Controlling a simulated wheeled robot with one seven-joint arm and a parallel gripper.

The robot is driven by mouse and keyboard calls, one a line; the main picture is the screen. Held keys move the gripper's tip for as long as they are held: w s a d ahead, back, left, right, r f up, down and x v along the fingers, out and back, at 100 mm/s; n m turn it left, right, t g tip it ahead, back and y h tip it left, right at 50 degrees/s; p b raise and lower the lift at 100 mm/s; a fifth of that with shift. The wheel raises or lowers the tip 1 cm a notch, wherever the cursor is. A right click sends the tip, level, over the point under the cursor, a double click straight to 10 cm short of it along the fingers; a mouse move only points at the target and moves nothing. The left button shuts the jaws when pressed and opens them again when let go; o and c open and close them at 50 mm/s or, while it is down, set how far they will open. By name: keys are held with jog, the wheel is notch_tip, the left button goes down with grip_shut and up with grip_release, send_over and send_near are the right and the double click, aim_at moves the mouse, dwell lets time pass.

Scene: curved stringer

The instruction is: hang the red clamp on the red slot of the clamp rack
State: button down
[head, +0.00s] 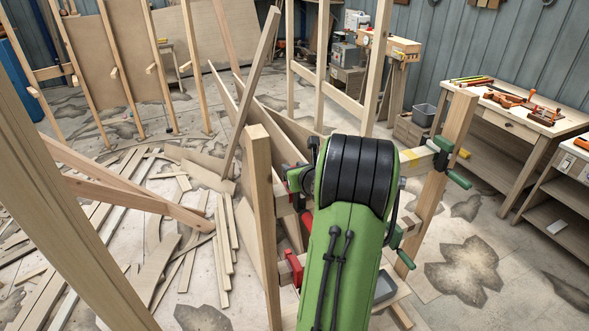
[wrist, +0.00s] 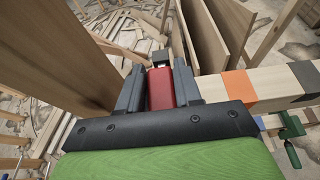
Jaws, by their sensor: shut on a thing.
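My gripper (wrist: 160,72) is shut on the red clamp (wrist: 160,92); its red body sits between the two dark fingers in the wrist view, with a dark end beyond the fingertips. The clamp rack (wrist: 214,88) has a pale wooden rail just right of the fingers, with an orange patch and a dark grey patch. I cannot see the red slot; my gripper may cover that part of the rail. In the head view the rack (head: 260,200) stands behind my green arm, which hides most of the gripper and the rail's middle. Whether the clamp touches the rail cannot be told.
Another red clamp (head: 292,270) is on the lower rail. A tool bench (head: 530,122) stands at right. Loose boards (head: 225,240) and leaning panels crowd the left. Some open floor lies to the right.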

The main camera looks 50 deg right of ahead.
jog(key=shift+f, duration=0.35)
jog(key=shift+f+b, duration=0.5)
jog(key=c, duration=0.7)
grip_release()
jog(key=shift+f, duration=0.1)
